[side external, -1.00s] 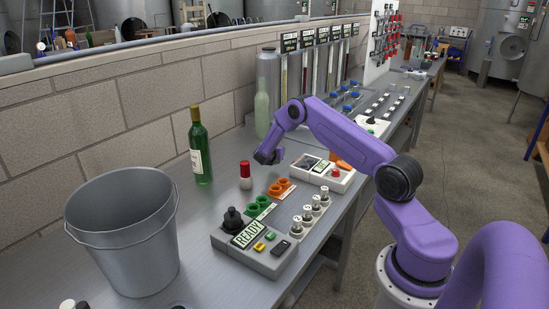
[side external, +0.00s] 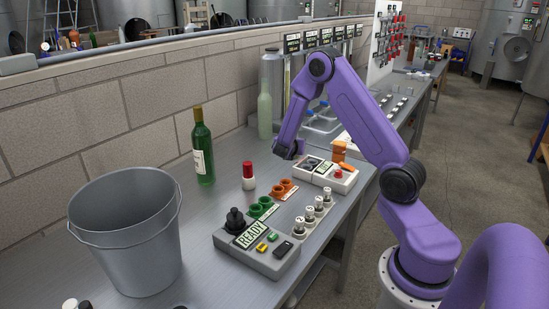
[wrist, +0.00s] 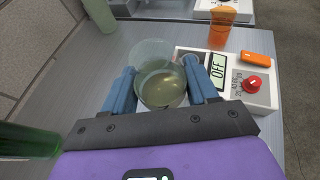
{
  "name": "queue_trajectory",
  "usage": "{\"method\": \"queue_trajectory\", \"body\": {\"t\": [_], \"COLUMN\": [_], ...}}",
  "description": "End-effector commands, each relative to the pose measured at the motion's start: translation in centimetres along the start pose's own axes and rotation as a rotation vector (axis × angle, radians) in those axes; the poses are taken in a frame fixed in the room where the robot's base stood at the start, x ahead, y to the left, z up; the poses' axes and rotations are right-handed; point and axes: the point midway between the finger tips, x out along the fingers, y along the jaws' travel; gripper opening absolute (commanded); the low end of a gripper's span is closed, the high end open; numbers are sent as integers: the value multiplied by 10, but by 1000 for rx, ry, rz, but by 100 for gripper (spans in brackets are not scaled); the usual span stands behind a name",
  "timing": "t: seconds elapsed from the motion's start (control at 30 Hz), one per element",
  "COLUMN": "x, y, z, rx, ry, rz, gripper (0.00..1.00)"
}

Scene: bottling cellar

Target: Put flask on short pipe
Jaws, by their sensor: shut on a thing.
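My gripper (wrist: 160,72) is shut on a clear round flask (wrist: 163,88), with one blue finger on each side. The flask holds a yellowish liquid, and I look down into its wide mouth in the wrist view. In the side view my gripper (side external: 285,154) is low over the bench, by the left end of the white device; the flask cannot be made out there. I cannot single out a short pipe with certainty. An orange upright cylinder (wrist: 222,24) stands behind the device, and it also shows in the side view (side external: 339,150).
The white device (wrist: 262,100) has an OFF display and red knob. A green bottle (side external: 202,150), red-capped white bottle (side external: 249,182), green and orange ring holders (side external: 262,206), READY box (side external: 256,250) and metal bucket (side external: 125,240) stand on the bench. Bare bench lies between bottle and bucket.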

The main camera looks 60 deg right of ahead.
Motion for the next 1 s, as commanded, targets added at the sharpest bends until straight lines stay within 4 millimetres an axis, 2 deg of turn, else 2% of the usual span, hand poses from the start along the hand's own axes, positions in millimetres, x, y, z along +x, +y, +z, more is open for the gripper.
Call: {"method": "queue_trajectory", "body": {"t": [0.2, 0.27, 0.37, 0.47, 0.7, 0.83, 1.0], "x": [-7, -12, -31, -63, -162, -219, -296], "y": [0, 5, 21, 43, 90, 105, 112], "z": [0, -1, -4, -11, -35, -50, -70], "rx": [-1, -6, -21, -46, -120, -162, -223], "ry": [-2, -3, -4, -5, -8, -7, -8], "rz": [7, 19, 60, 123, 314, 423, 574], "gripper": [22, 22, 22, 22, 22, 22, 22]}}
